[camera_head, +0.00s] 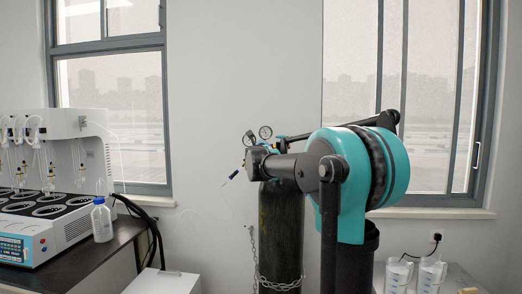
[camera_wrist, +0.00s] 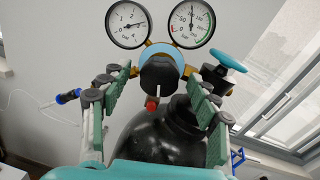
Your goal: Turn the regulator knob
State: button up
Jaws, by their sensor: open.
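The black regulator knob (camera_wrist: 158,73) is in the middle of the wrist view, below two round gauges. A brass and blue body (camera_wrist: 163,50) shows behind it and a small red part (camera_wrist: 152,103) at its lower edge. My gripper (camera_wrist: 159,82) is open and empty, with one green-padded finger on each side of the knob. Gaps show between the knob and both pads; the depth is hard to judge. In the head view the gauges (camera_head: 265,132) show above the dark gas cylinder (camera_head: 281,225); my arm largely hides the regulator and the knob cannot be made out.
A blue handwheel (camera_wrist: 228,61) stands close to the right finger. A blue fitting with a thin line (camera_wrist: 68,97) is left of the left finger. A chain (camera_head: 280,284) crosses the cylinder. A bench with a white distiller (camera_head: 60,215) is at left; measuring cups (camera_head: 430,275) are at right.

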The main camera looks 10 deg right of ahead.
jog(key=shift+w+d, duration=0.2)
jog(key=shift+w, duration=0.5)
jog(key=c, duration=1.2)
jog(key=shift+o, duration=0.2)
jog(key=shift+n, duration=0.3)
jog(key=n, duration=1.1)
jog(key=shift+a+n+g, duration=0.1)
jog(key=shift+n+g, duration=0.2)
